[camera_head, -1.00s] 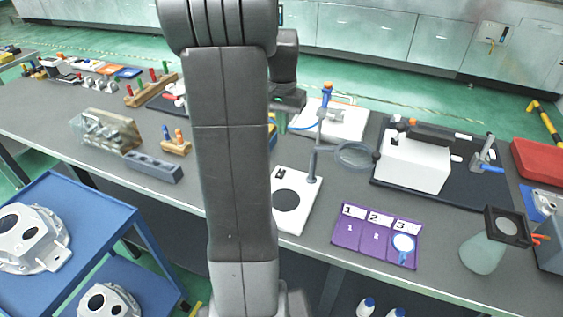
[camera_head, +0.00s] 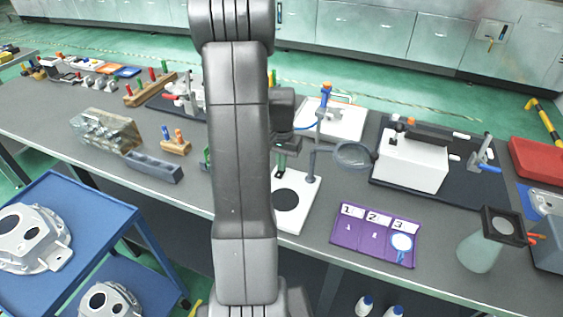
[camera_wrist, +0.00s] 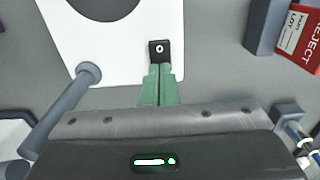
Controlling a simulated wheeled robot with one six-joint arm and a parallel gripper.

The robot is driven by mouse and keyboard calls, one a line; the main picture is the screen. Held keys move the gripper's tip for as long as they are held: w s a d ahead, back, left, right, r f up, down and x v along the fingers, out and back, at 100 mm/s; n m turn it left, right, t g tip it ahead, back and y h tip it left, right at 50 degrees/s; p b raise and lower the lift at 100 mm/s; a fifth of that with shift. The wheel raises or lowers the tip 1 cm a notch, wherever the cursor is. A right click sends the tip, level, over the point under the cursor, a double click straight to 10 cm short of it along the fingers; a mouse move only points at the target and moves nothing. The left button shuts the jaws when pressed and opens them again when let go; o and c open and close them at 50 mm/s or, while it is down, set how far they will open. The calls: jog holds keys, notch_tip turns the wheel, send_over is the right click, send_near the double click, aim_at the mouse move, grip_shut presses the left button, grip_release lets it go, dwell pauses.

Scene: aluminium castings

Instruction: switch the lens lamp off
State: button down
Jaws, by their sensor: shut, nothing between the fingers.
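The lens lamp has a white base (camera_head: 296,217) with a dark disc, a grey post (camera_head: 312,163) and a round lens head (camera_head: 353,155) on a side arm. I cannot tell whether it is lit. In the wrist view the white base (camera_wrist: 125,62) lies below the fingers, with a small black switch (camera_wrist: 159,47) bearing a white ring mark near its edge. My gripper (camera_wrist: 159,68) is shut and empty, its green fingertips right at the near edge of the switch. I cannot tell whether they touch it. My gripper (camera_head: 282,168) is partly hidden by my arm in the head view.
A purple numbered mat (camera_head: 373,234) lies right of the lamp, and a white box (camera_head: 412,164) stands behind it. A grey slotted block (camera_head: 153,167) is on the left. In the wrist view a red reject label (camera_wrist: 300,38) is at the upper right.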

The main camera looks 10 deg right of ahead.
jog(key=shift+f+p, duration=0.15)
jog(key=shift+p, duration=0.2)
jog(key=shift+f+g, duration=0.2)
jog(key=shift+g, duration=0.1)
jog(key=shift+s, duration=0.15)
jog(key=shift+s+a+r, duration=0.2)
jog(key=shift+s+a, duration=0.2)
jog(key=shift+s, duration=0.15)
jog(key=shift+w+r, duration=0.1)
jog(key=shift+r, duration=0.05)
notch_tip(320, 180, up, 14)
jog(key=w+p, duration=0.1)
jog(key=shift+d, duration=0.45)
jog(key=shift+f, duration=0.3)
